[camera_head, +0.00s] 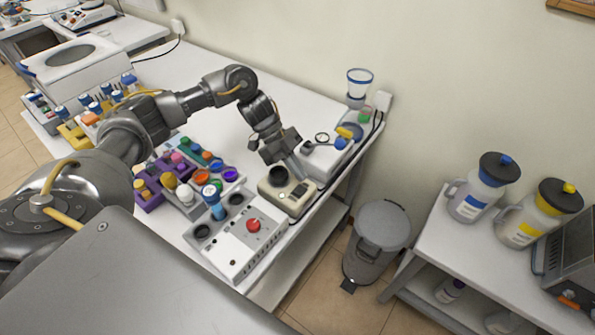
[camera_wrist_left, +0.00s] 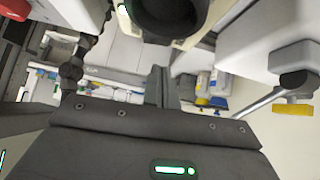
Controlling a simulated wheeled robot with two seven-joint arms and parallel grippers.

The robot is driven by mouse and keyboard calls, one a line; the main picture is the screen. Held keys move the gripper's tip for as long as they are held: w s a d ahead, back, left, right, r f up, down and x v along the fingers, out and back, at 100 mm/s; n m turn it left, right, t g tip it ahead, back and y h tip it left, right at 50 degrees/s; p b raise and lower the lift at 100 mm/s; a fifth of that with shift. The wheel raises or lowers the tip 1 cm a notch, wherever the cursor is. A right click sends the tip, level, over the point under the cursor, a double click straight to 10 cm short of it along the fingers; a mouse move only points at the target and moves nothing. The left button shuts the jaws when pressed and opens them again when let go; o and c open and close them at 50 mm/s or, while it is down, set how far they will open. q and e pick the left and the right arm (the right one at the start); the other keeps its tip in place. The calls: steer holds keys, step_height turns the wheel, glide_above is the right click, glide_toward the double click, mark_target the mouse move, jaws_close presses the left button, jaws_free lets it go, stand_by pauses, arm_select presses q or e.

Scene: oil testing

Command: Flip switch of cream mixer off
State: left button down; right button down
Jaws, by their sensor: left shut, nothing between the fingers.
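The cream mixer (camera_head: 274,197) is a small cream box with a round black cup holder on top, near the front edge of the white table. My left gripper (camera_head: 300,175) is shut and empty, pointing down with its fingertips just above or at the mixer's right part. I cannot tell whether they touch it. In the left wrist view the shut fingers (camera_wrist_left: 160,82) show in the middle, and the mixer's black cup holder (camera_wrist_left: 170,15) is at the top. The switch itself is too small or hidden to make out. My right gripper is not in view.
A white box with a red knob (camera_head: 253,225) stands left of the mixer. A white device with a blue and yellow knob (camera_head: 330,150) stands behind it. Purple racks of coloured vials (camera_head: 150,200) are at the left. A grey bin (camera_head: 378,235) stands on the floor at the right.

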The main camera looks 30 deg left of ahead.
arm_select(q)
steer(key=b+v, duration=0.1)
steer(key=v, duration=0.2)
steer(key=shift+w+d+r+b, duration=0.2)
steer(key=shift+r+b, duration=0.1)
steer(key=shift+b, duration=0.1)
steer(key=v, duration=0.7)
steer(key=shift+a+r+b, duration=0.25)
steer(key=shift+b, duration=0.15)
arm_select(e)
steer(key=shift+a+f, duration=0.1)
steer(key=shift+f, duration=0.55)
arm_select(q)
steer(key=shift+w, duration=0.1)
steer(key=shift+s+a+r+g+b, duration=0.15)
steer(key=shift+s+b, duration=0.1)
steer(key=shift+s, duration=0.15)
steer(key=shift+s+a+g+b, duration=0.1)
steer(key=shift+s+g+b, duration=0.05)
steer(key=shift+s+b, duration=0.15)
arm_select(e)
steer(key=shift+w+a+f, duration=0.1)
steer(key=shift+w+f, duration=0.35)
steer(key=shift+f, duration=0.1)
arm_select(q)
steer(key=shift+d, duration=0.1)
